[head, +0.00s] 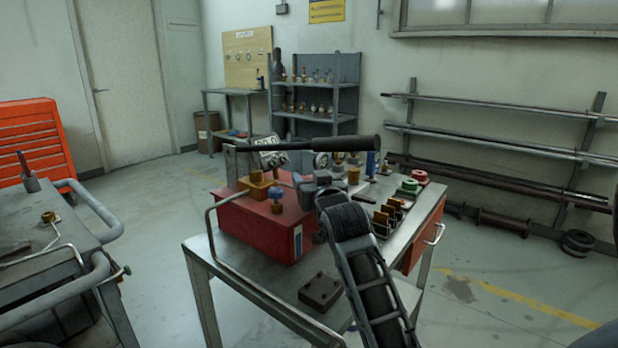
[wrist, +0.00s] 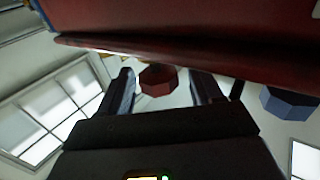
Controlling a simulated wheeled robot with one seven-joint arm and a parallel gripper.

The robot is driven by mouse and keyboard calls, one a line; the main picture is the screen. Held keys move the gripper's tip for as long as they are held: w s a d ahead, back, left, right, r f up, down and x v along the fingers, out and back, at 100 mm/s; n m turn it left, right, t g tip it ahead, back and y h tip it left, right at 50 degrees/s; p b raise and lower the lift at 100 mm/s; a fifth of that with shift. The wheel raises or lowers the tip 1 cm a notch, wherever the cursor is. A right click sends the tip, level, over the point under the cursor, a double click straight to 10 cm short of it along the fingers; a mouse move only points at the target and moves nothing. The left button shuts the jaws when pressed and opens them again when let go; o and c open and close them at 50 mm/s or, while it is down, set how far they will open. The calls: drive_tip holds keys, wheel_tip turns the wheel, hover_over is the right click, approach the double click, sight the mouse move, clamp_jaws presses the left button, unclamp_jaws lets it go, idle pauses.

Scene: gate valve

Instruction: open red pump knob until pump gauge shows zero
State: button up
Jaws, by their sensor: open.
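The red pump (head: 262,228) is a box on the metal cart, with brass fittings and a long black handle (head: 325,145) across its top. The pump gauge (head: 271,141) has a pale digital display; its digits are too small to read surely. In the wrist view, the dark red faceted knob (wrist: 158,80) lies between my open fingers, near their tips; I see no clear contact. A blue faceted knob (wrist: 290,105) is to the right, outside the fingers. My gripper (head: 300,183) is at the pump's right side in the head view.
The cart top (head: 255,272) holds a dark block (head: 320,291) in front and brass parts, green and red items at the right. A bent metal rail runs along the cart's left side. Another cart (head: 45,265) stands at left. Floor is open around them.

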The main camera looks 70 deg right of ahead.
drive_tip(key=shift+x, duration=1)
drive_tip(key=c, duration=1)
